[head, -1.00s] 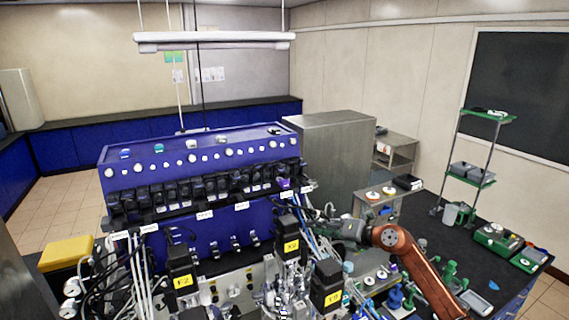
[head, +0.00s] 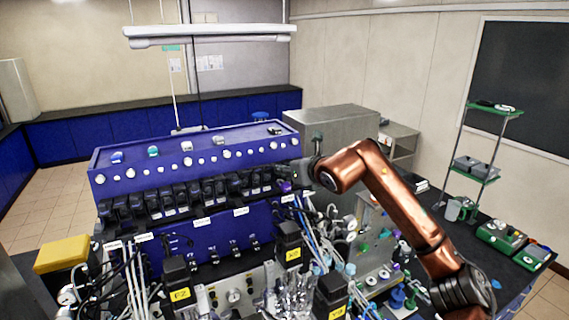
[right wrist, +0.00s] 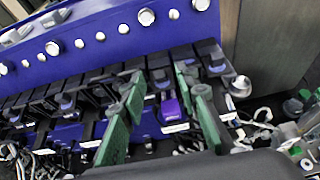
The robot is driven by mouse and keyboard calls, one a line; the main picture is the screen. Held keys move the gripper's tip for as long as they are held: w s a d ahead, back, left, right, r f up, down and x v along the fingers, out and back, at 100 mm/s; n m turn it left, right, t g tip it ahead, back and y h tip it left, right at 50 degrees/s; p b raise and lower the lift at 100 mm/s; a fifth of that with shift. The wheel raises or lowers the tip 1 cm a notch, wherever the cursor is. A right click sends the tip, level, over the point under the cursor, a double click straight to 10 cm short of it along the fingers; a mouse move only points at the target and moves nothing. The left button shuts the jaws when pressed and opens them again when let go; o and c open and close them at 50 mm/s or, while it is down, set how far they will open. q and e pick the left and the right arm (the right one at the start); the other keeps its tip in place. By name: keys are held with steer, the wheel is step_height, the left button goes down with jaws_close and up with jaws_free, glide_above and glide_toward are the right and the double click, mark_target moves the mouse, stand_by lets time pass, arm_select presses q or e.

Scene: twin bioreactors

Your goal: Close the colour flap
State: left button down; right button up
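A purple flap (right wrist: 171,108) stands out near the right end of the row of black pump heads (right wrist: 62,98) on the blue bioreactor unit. It also shows small in the head view (head: 284,187). Whether the flap is up or down is hard to tell. My right gripper (right wrist: 160,78) is open, its two green fingers spread on either side of the purple flap with gaps to both. I see no contact. In the head view my right gripper (head: 298,170) is at the right end of the row, small and partly unclear. My left gripper is not in view.
Black motor boxes with yellow labels (head: 292,254) stand below, among tubes and cables (head: 318,236). A grey metal cabinet (head: 335,128) is just behind the unit's right end. A green-shelved rack (head: 480,165) stands at the far right.

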steer(key=shift+w+a+f, duration=0.2)
steer(key=shift+w+a, duration=0.05)
steer(key=shift+w, duration=0.25)
steer(key=shift+w+a+f, duration=0.1)
steer(key=shift+w+f, duration=0.1)
steer(key=shift+w, duration=0.1)
steer(key=c, duration=0.4)
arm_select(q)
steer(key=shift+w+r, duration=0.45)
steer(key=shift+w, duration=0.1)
arm_select(e)
jaws_close()
